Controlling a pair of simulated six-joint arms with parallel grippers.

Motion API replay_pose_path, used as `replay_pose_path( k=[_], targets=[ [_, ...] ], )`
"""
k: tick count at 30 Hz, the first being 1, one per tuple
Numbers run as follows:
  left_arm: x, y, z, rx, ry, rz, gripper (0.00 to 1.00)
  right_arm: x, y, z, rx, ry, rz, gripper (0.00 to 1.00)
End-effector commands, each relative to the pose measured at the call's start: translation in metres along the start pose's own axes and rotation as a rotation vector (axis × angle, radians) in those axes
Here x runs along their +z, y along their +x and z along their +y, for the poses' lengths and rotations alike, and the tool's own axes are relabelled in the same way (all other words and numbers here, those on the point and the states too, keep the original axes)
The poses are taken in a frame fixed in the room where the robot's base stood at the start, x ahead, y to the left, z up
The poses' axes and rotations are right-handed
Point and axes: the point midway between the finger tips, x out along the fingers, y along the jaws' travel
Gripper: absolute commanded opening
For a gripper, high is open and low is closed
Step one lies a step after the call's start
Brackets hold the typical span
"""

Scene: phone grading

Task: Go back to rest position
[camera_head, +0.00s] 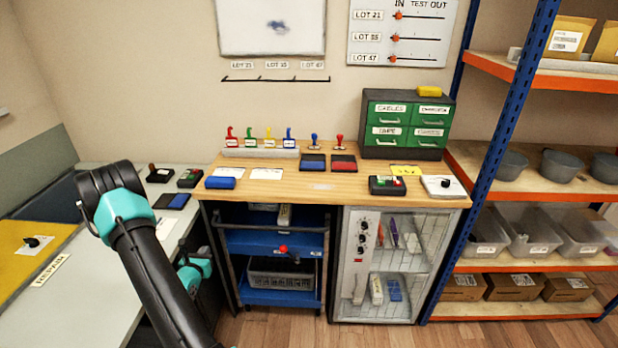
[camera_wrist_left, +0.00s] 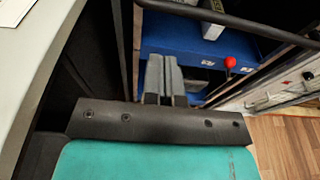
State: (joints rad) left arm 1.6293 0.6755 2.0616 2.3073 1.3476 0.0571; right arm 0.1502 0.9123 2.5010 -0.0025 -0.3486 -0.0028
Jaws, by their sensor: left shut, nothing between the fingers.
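My left arm reaches in from the bottom of the head view, with a teal elbow joint at the grey table and a teal wrist part lower down, beside the left side of the blue cart. In the left wrist view my left gripper (camera_wrist_left: 165,77) has its two grey fingers together, with nothing between them. The fingers point toward the blue cart (camera_wrist_left: 195,40) and its red knob (camera_wrist_left: 230,62). In the head view the fingers are hard to make out. My right gripper is in neither view.
The wooden workbench (camera_head: 318,187) holds stamps, pads and a green drawer cabinet (camera_head: 405,125). Under it stand the blue cart (camera_head: 275,243) and a glass-fronted cabinet (camera_head: 390,262). The grey table (camera_head: 75,275) is at left, a blue-posted shelf (camera_head: 505,130) at right. The floor in front is clear.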

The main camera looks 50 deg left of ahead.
Motion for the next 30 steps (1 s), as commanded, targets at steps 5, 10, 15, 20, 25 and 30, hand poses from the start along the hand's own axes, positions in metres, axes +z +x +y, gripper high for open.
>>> replay_pose_path(
  k=[5, 10, 15, 20, 25, 30],
  targets=[
    [-0.008, 0.003, -0.026, -0.070, 0.000, 0.035, 0.00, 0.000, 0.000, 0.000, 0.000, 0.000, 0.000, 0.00],
    [-0.029, 0.003, -0.098, -0.278, 0.017, 0.137, 0.00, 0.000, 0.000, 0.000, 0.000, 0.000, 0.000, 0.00],
    [-0.056, -0.020, -0.193, -0.582, 0.083, 0.275, 0.00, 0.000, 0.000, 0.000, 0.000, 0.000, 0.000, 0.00],
    [-0.082, -0.062, -0.273, -0.899, 0.204, 0.395, 0.00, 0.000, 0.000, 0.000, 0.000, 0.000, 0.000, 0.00],
    [-0.106, -0.118, -0.331, -1.226, 0.392, 0.486, 0.00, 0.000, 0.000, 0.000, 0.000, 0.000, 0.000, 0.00],
    [-0.127, -0.171, -0.362, -1.531, 0.634, 0.523, 0.00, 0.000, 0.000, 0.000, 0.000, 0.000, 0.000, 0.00]
  ],
)
